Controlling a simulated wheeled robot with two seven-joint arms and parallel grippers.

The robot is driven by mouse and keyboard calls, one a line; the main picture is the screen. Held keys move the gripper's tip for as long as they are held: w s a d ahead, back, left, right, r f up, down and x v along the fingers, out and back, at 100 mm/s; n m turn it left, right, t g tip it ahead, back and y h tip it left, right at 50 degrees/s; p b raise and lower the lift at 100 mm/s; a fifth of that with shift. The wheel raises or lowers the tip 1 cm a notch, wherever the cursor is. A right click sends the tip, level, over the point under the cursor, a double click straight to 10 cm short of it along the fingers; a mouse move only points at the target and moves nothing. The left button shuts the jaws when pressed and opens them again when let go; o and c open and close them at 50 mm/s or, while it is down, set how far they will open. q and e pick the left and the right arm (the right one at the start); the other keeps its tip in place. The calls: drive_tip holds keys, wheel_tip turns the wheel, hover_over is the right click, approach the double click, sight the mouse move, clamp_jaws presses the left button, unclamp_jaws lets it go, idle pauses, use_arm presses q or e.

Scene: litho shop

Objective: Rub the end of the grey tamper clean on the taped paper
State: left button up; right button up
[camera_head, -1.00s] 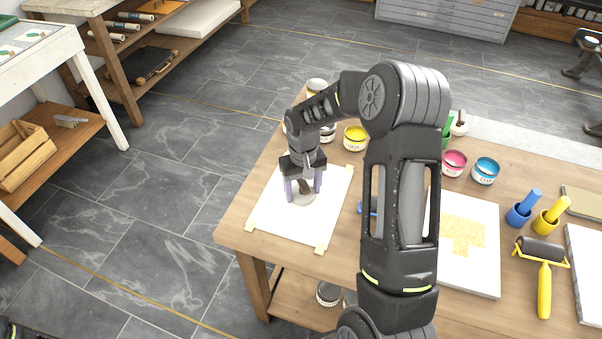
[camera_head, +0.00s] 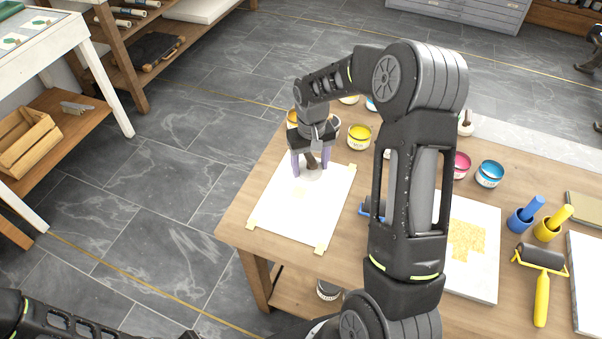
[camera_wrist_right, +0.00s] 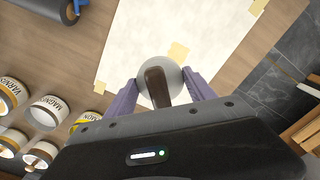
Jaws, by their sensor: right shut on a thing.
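My right gripper (camera_head: 311,171) is shut on the grey tamper (camera_head: 312,175), with its purple fingers either side of it. In the right wrist view, the tamper's pale round disc (camera_wrist_right: 146,84) and dark brown handle show between the fingers (camera_wrist_right: 162,82). The taped paper (camera_head: 290,217) lies flat on the wooden table, with tape at its corners. The tamper is over the paper's back part. I cannot tell whether its underside touches the paper, and that underside is hidden. A faint yellowish mark shows on the paper just in front of it. My left gripper is out of view.
Ink cans, one yellow (camera_head: 359,137) and one blue (camera_head: 489,173), stand along the table's back. A blue-handled tool (camera_head: 372,211) lies right of the paper, partly behind my arm. A white slab (camera_head: 474,243) and a yellow-handled roller (camera_head: 541,275) lie further right.

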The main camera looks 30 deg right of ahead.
drive_tip(key=shift+r+p, duration=0.55)
drive_tip(key=shift+r, duration=0.75)
drive_tip(key=shift+f, duration=0.1)
